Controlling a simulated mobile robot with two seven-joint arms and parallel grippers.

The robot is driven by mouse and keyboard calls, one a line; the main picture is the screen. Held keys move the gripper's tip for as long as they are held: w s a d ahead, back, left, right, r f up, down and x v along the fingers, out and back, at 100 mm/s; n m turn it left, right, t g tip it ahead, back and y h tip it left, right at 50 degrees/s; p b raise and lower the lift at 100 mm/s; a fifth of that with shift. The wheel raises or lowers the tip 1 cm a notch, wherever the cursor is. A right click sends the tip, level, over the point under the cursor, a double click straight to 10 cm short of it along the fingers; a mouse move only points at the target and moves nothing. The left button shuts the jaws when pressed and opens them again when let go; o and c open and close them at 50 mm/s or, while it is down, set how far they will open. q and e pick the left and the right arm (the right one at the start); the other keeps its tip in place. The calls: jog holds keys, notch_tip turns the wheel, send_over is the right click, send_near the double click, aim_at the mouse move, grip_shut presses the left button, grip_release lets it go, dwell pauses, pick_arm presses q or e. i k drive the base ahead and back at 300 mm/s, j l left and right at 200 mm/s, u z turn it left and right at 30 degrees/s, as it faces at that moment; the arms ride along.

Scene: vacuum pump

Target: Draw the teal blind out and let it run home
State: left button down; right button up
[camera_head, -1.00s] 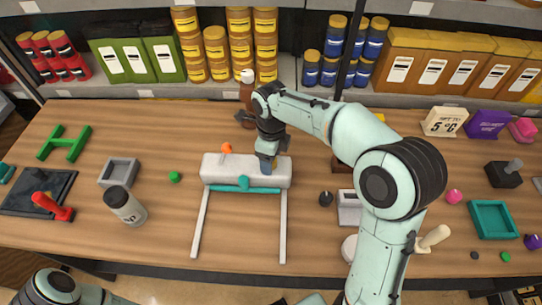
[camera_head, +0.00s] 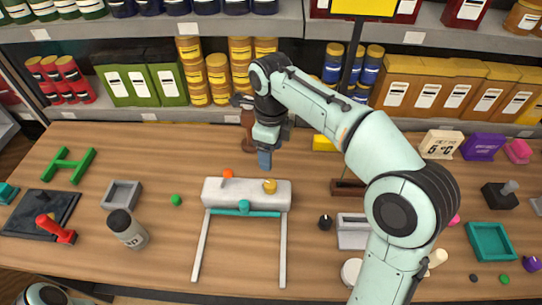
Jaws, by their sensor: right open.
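The teal blind (camera_head: 262,214) shows as a thin teal strip along the front of a pale grey housing (camera_head: 247,194). A teal knob (camera_head: 244,206) sits on it at the middle. Two white rails run from the housing toward the table's front, with bare wood between them. On the housing's top are an orange knob (camera_head: 227,173) at the left and a gold knob (camera_head: 269,186) at the right. My right gripper (camera_head: 264,162) is open and empty, pointing down above and behind the gold knob, apart from it. My left gripper is out of view.
A grey bottle (camera_head: 127,229) and a green knob (camera_head: 176,199) stand left of the rails. A dark knob (camera_head: 325,222) and a grey tray (camera_head: 352,240) are on the right. A brown bottle (camera_head: 247,126) stands behind the housing.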

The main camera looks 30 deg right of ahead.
aim_at(243, 204)
jog(key=k, duration=1.5)
